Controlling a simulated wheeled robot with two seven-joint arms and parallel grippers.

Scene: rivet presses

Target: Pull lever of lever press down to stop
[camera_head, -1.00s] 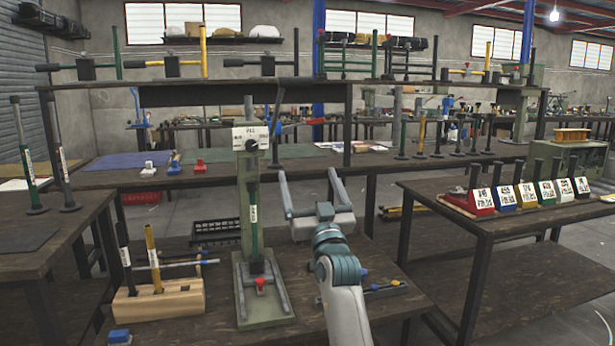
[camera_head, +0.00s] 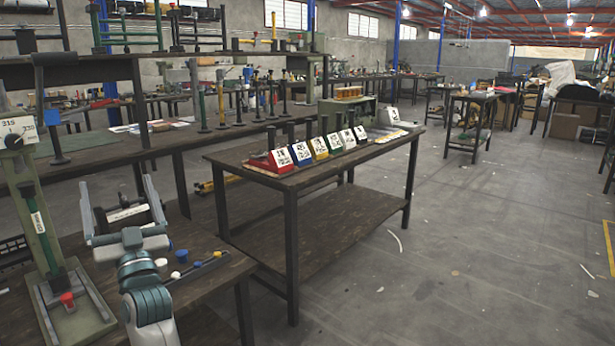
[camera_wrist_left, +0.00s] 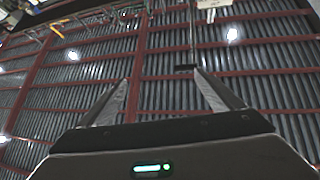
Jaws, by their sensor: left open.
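The lever press (camera_head: 42,230) stands at the left edge of the head view. It has a green column, a grey-green base, a red part low down and a white sign (camera_head: 18,133) at the top. My right gripper is not in view.
A dark object with a white band (camera_head: 128,213) shows behind my left fingers. Small blue, white and yellow-ended parts (camera_head: 190,262) lie on the bench to the right. A second table (camera_head: 345,165) carries several coloured labelled blocks. Open floor (camera_head: 450,250) lies right.

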